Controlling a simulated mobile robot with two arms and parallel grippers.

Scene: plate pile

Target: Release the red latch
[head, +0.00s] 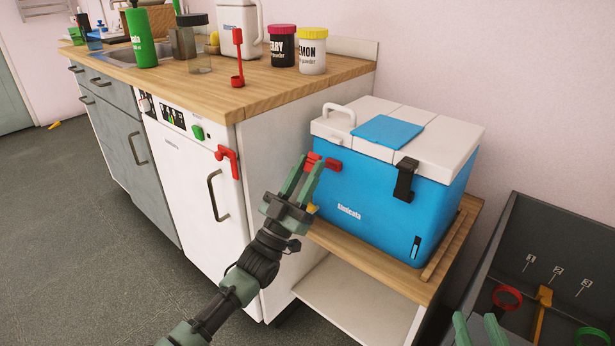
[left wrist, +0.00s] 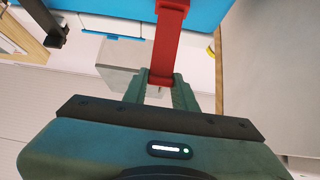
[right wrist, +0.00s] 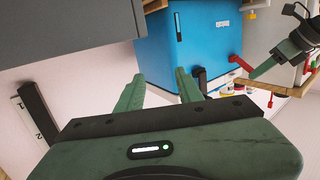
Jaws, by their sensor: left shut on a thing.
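The red latch (head: 329,164) is on the near left side of the blue cooler (head: 400,200) and sticks out from its front wall. In the left wrist view the latch (left wrist: 168,45) runs from the blue wall down between my fingers. My left gripper (head: 306,172) is shut on the outer end of the latch. The latch also shows in the right wrist view (right wrist: 238,63). A black latch (head: 405,179) lies flat against the cooler's front at the right. My right gripper (right wrist: 158,85) is open and empty; its fingertips show at the bottom right of the head view.
The cooler has a white lid (head: 450,145) and stands on a low wooden shelf (head: 345,245). A white dishwasher (head: 180,190) with a red hook is at the left. A grey bin (head: 510,260) with coloured tools is at the right.

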